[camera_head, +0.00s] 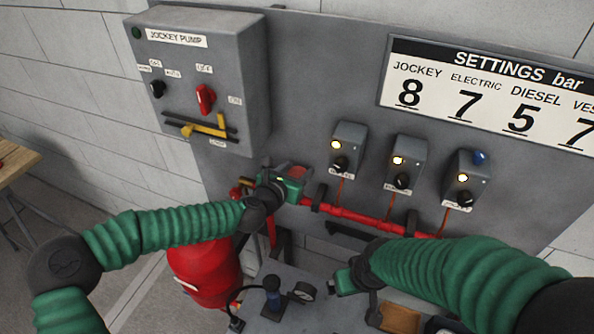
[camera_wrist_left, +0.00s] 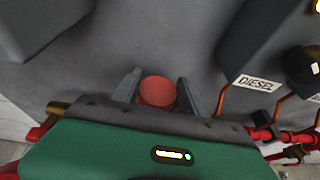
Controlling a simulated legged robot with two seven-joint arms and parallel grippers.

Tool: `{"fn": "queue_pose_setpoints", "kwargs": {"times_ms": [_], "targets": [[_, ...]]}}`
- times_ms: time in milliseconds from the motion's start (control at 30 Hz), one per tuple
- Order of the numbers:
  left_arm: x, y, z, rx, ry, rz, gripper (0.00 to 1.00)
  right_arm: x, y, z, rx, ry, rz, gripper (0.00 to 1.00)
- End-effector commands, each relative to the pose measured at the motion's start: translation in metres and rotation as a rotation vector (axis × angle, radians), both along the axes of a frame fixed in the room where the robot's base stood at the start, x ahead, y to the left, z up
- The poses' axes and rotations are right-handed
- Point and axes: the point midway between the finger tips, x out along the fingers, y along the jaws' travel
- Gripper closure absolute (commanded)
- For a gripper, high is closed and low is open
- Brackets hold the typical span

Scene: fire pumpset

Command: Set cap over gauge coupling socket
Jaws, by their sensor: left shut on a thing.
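My left gripper (camera_head: 296,173) is in front of the grey panel, just above the left end of the red pipe. It is shut on a round red cap (camera_wrist_left: 157,92), which sits between the two grey fingers in the left wrist view. The cap also shows as a small red patch in the head view (camera_head: 297,170). I cannot make out the gauge coupling socket; it may be hidden behind my gripper. My right gripper (camera_head: 345,281) is low over the grey bench; its fingers are not clear.
The red pipe (camera_head: 360,217) runs along the panel below three control boxes (camera_head: 405,161). The jockey pump box (camera_head: 200,75) is at upper left. A pressure gauge (camera_head: 303,291) and a blue-topped fitting (camera_head: 272,288) stand on the bench (camera_head: 265,325). A red tank (camera_head: 205,270) is below my left arm.

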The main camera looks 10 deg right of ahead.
Motion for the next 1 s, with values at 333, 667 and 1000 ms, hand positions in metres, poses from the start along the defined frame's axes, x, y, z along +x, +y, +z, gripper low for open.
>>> {"fn": "queue_pose_setpoints", "kwargs": {"times_ms": [333,667,1000], "targets": [[0.0001,0.0,-0.0057,-0.001,-0.001,0.0,1.0,0.0,0.0,-0.006,0.0,0.0,0.0,0.05],[0.0001,0.0,-0.0074,-0.001,-0.001,0.0,1.0,0.0,0.0,-0.0077,0.0,0.0,0.0,0.05],[0.0001,-0.0001,-0.0076,-0.001,-0.001,0.0,0.25,0.0,0.0,-0.0077,0.0,0.0,0.0,0.05]]}}
